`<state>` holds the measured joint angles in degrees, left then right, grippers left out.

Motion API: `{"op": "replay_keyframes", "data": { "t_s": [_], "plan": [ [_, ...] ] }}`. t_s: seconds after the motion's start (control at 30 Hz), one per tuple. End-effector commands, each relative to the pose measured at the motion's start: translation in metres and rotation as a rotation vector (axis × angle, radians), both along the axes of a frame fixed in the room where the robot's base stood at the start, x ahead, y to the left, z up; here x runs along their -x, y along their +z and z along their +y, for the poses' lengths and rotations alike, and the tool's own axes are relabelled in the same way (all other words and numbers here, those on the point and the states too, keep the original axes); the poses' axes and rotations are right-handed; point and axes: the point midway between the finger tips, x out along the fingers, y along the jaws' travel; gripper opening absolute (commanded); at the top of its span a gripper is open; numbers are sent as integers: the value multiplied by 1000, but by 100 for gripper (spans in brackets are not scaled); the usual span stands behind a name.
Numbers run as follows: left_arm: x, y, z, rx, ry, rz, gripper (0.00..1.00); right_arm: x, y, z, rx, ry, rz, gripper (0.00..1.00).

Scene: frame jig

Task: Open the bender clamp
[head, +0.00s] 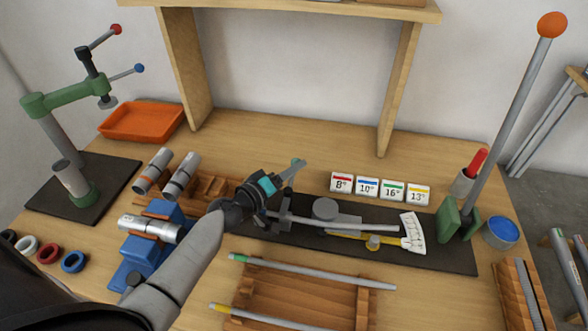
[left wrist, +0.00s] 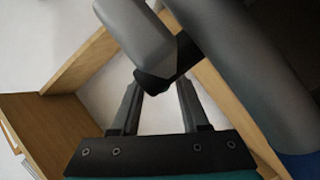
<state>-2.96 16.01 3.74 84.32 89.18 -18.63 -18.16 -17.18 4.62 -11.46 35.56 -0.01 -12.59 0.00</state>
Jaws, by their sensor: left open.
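The bender lies on a dark plate (head: 455,258) in the middle of the bench, with a round grey former (head: 325,208). A grey tube (head: 350,224) lies along it, toward a white angle scale (head: 413,233). My left gripper (head: 290,171) is over the bender's left end, where the clamp is; wrist and fingers hide much of this end. In the left wrist view its two dark fingers (left wrist: 158,90) are apart. A grey part with a black end (left wrist: 155,76) shows at the fingertips; I cannot tell if it touches them. The clamp's state is unclear. My right gripper is out of view.
A long lever with an orange knob (head: 551,25) rises at the right. A green press (head: 70,97) stands at the left, near an orange tray (head: 142,121). Number cards (head: 367,187) stand behind the bender; a wooden rack with tubes (head: 300,290) is in front.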

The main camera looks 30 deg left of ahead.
Motion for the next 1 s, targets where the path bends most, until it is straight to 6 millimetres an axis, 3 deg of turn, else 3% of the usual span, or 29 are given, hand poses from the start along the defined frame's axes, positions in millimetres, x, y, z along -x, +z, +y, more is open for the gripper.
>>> {"op": "replay_keyframes", "data": {
  "t_s": [0.4, 0.8, 1.0],
  "plan": [
    [-7, -1, -2, 0, 0, 0, 45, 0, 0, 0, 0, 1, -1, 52],
    [-6, -1, -2, 0, 0, 0, 1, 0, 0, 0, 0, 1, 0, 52],
    [-6, -1, -2, 0, 0, 0, 0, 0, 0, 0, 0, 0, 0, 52]
  ]
}}
